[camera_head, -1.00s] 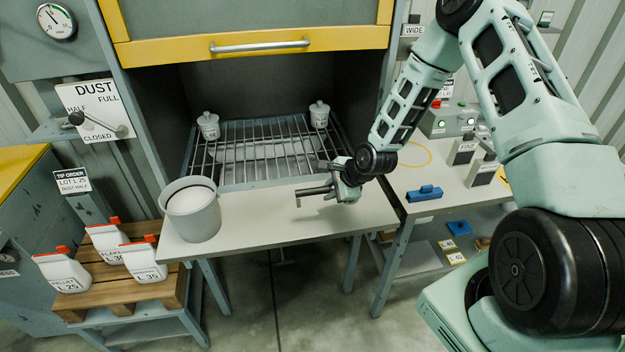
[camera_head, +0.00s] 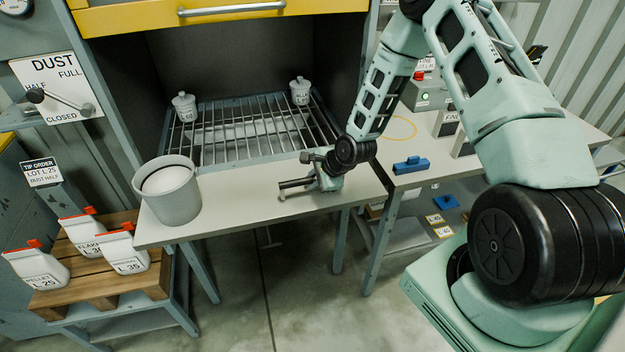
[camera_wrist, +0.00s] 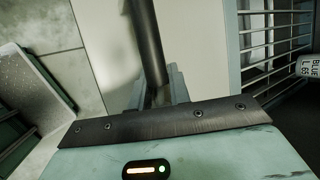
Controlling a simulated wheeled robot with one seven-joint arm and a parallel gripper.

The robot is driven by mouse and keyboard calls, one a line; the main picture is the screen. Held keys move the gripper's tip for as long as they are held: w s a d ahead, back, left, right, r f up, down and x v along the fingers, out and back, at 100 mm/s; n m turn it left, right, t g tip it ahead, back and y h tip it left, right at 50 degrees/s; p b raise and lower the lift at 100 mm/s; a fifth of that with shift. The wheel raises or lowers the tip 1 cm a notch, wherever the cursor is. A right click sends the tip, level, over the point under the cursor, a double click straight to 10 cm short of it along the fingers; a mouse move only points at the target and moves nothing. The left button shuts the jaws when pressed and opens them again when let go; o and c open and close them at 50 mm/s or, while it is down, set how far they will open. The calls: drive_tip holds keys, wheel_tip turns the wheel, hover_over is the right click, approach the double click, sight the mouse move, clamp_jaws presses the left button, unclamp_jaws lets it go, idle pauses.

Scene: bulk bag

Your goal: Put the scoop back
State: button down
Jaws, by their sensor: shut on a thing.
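My gripper (camera_head: 300,186) is low over the right part of the grey worktop in front of the grate, pointing left. It is shut on a dark round bar (camera_wrist: 148,45), which runs away from the jaws in the wrist view. The bar looks like the scoop's handle; I cannot make out a scoop bowl. A grey pail (camera_head: 172,205) with white contents stands on the left end of the worktop, well apart from my gripper. A yellow ring (camera_head: 402,128) is marked on the right-hand table, behind a blue object.
The worktop (camera_head: 235,200) is clear between pail and gripper. Two small lidded jars (camera_head: 185,107) (camera_head: 300,91) stand by the grate (camera_head: 250,135). The blue object (camera_head: 411,165) lies on the right table. Several red-capped containers (camera_head: 80,233) stand on a wooden pallet (camera_head: 105,280) at left.

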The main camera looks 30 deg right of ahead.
drive_tip(key=shift+f+b, duration=0.5)
drive_tip(key=shift+f, duration=0.25)
idle(0.4)
drive_tip(key=c, duration=1.3)
unclamp_jaws()
drive_tip(key=shift+o, duration=0.3)
drive_tip(key=shift+s, duration=0.2)
drive_tip(key=shift+s+f, duration=0.15)
drive_tip(key=shift+f, duration=0.05)
drive_tip(key=w+b+v, duration=0.1)
drive_tip(key=v, duration=1.6)
drive_tip(key=shift+s+r+b, duration=0.15)
drive_tip(key=shift+r+b, duration=0.2)
drive_tip(key=shift+r, duration=0.3)
